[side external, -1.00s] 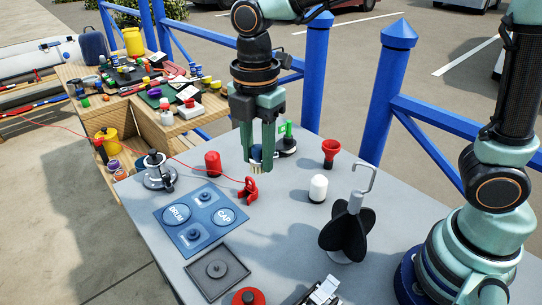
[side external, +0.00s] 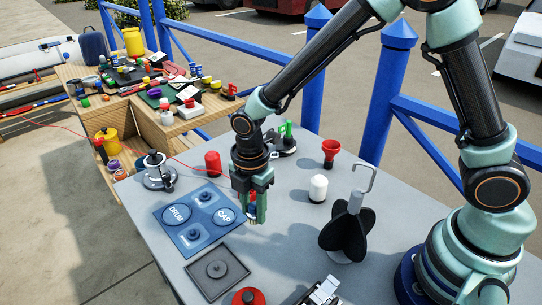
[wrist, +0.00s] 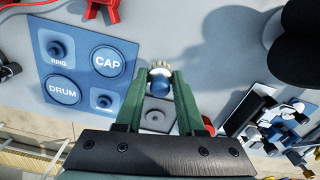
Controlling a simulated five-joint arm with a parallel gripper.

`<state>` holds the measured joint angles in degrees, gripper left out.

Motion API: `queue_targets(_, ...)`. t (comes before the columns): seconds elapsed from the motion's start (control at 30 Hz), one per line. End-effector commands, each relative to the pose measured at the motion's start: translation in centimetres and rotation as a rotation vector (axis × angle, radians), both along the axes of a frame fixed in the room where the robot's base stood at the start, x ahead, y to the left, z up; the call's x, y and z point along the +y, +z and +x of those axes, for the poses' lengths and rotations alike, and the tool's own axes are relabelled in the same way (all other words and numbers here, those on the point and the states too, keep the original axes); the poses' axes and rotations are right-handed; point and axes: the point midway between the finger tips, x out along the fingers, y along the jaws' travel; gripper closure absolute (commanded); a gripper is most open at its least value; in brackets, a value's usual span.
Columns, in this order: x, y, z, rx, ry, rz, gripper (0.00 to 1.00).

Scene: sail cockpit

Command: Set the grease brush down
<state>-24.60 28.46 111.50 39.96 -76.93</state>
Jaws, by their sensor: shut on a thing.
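My gripper (side external: 252,214) is over the grey table, just right of the blue board marked DRUM and CAP. It is shut on the grease brush, which has a blue body (wrist: 160,84) and a pale bristle end (wrist: 161,67) in the wrist view. In the side view the brush is mostly hidden between the fingers. I cannot tell whether the brush touches the table. A dark square tray (side external: 236,272) with a raised middle lies nearer the camera than my gripper, and also shows in the wrist view (wrist: 145,119).
The blue board (side external: 175,238) lies left of my gripper. A white bottle (side external: 318,189), red funnel (side external: 331,151) and black finned stand (side external: 346,236) are to the right. A red cylinder (side external: 212,163) and a metal winch (side external: 157,173) stand behind. Bare table lies between gripper and stand.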

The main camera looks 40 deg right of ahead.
Motion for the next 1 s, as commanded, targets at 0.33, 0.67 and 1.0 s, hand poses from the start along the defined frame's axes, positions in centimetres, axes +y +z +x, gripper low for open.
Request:
queue_targets(0.33, 0.0, -3.8, -0.1, 0.002, 0.000, -0.001, 1.00)
queue_targets(0.67, 0.0, -4.1, 0.0, -0.001, 0.000, 0.000, 1.00)
queue_targets(1.0, 0.0, -4.3, 0.0, -0.001, 0.000, 0.000, 0.32)
